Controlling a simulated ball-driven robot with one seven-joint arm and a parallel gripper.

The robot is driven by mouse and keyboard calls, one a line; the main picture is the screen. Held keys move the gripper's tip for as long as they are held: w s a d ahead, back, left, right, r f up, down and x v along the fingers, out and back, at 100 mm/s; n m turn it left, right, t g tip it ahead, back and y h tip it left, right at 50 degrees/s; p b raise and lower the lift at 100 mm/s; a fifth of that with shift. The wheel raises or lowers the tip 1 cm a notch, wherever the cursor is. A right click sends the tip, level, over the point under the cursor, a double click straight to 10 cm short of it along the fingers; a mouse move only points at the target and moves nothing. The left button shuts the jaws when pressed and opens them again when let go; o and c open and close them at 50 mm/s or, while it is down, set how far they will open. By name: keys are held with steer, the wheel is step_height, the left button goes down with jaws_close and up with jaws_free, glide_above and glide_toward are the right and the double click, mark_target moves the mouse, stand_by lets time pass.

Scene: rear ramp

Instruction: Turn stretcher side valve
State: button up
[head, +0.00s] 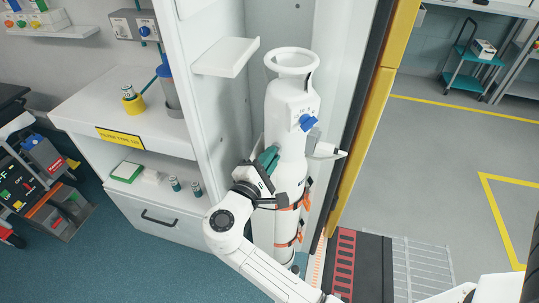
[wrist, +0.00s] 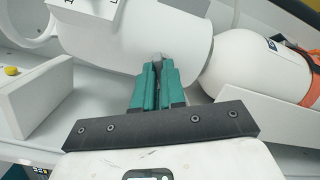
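A white gas cylinder (head: 289,180) stands upright in a white recess. Its white valve housing (head: 289,100) carries a blue knob (head: 307,123) on the right side, with a round collar on top. My gripper (head: 270,156) is left of and below the knob, close to the cylinder's shoulder. In the wrist view, the teal fingers (wrist: 157,66) are together with nothing seen between them. Their tips are in front of the white housing (wrist: 140,35); whether they touch it I cannot tell. The blue knob does not show in the wrist view.
Orange straps (head: 288,240) hold the cylinder. A white shelf (head: 226,57) juts out at upper left of it, and a white fitting (head: 325,150) sticks out at right. A yellow-edged door frame (head: 365,120) stands to the right. A cabinet (head: 120,115) is at left.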

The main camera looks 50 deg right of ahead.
jaws_close()
steer(key=shift+r, duration=0.1)
steer(key=shift+m+b, duration=0.4)
steer(key=shift+b, duration=0.05)
steer(key=m+b, duration=2.2)
steer(key=b, duration=0.2)
steer(key=shift+m, duration=0.3)
steer(key=shift+b, duration=0.3)
steer(key=o, duration=0.6)
jaws_free()
steer(key=shift+c, duration=0.2)
